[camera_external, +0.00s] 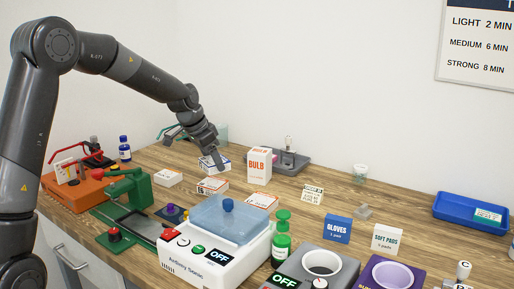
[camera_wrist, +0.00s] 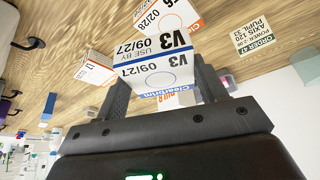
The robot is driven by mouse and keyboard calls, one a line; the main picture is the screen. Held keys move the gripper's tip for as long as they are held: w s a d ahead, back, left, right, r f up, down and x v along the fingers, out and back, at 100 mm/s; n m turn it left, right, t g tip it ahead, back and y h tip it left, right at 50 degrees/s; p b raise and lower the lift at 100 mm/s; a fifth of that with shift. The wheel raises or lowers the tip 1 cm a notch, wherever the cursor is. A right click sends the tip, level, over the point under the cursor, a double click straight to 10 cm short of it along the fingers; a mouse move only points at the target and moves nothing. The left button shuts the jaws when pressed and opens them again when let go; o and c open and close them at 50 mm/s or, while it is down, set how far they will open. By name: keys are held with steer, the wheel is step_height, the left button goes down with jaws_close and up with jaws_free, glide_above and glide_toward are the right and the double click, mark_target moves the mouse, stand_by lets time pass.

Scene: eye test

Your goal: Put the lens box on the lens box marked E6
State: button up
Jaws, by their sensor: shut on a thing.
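My gripper (camera_external: 213,152) is shut on a white lens box (camera_external: 215,165) with a blue band, held above the bench. In the wrist view the fingers of my gripper (camera_wrist: 163,85) grip its two sides; the held lens box (camera_wrist: 152,58) reads V3, USE BY 09/27. Beyond it in the wrist view lies a white box with an orange edge (camera_wrist: 178,14), partly hidden, reading a 6 and 02/28; its first letter is cut off. In the external view white orange-edged boxes lie on the bench: one at left (camera_external: 168,178), one below my gripper (camera_external: 212,186), one nearer the camera (camera_external: 262,201). Their marks are too small to read.
An upright BULB box (camera_external: 259,164) stands close right of the held box. A grey tray (camera_external: 294,160) is behind it. A blue-lidded cleaning machine (camera_external: 228,220) and green stamp press (camera_external: 128,190) stand in front.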

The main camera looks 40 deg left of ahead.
mark_target(211, 183)
steer(key=shift+w+a+f, duration=0.25)
steer(key=shift+a+f, duration=0.15)
steer(key=shift+a, duration=0.1)
steer(key=shift+w+a+f, duration=0.25)
steer(key=shift+a+f, duration=0.1)
steer(key=shift+a, duration=0.15)
steer(key=shift+f, duration=1.85)
steer(key=shift+f, duration=0.2)
steer(key=o, duration=1)
steer(key=v, duration=1.2)
steer(key=s+d+r+n+y, duration=0.1)
steer(key=s+d+r, duration=0.25)
steer(key=s, duration=0.55)
steer(key=s+d+r+n, duration=0.1)
steer(key=s+d+r, duration=0.2)
steer(key=s+r, duration=0.35)
steer(key=s+f+n, duration=0.1)
steer(key=s, duration=0.9)
steer(key=s+d+f+n+t, duration=0.1)
steer(key=s+f, duration=0.1)
steer(key=s, duration=0.7)
steer(key=shift+s+d+f+n+t+y, duration=0.25)
steer(key=shift+s+f+n+t+y, duration=0.05)
steer(key=shift+s+y, duration=0.1)
